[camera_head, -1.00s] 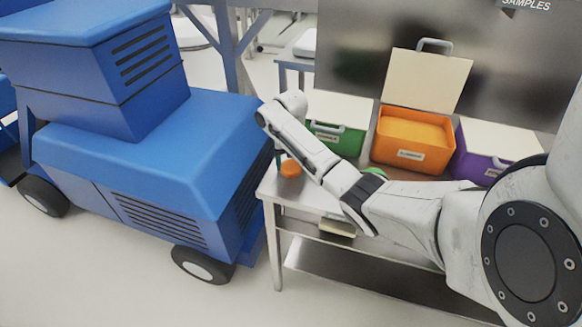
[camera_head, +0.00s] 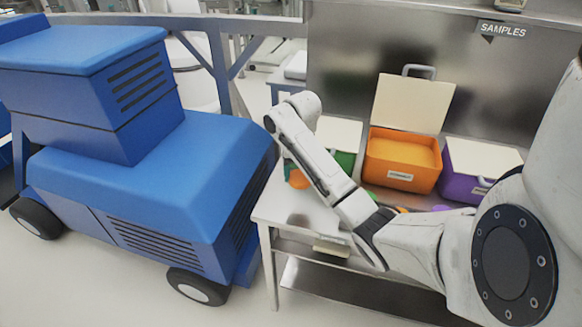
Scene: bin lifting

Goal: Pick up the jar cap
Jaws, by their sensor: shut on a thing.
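The small orange object (camera_head: 298,180), which looks like the jar cap, shows below the far end of my white arm, over the left end of the metal table (camera_head: 285,205). A faint orange reflection lies on the tabletop below it, so it seems held a little above the surface. My gripper (camera_head: 289,168) is a small dark shape at the arm's end, partly hidden by the arm, and is shut on the orange cap. The fingertips are too small to make out clearly.
An open orange bin (camera_head: 401,175) stands at the table's back, between a green bin (camera_head: 345,160) and a purple bin (camera_head: 460,188). Small coloured items lie partly hidden behind my arm. A large blue vehicle (camera_head: 150,190) stands close to the table's left.

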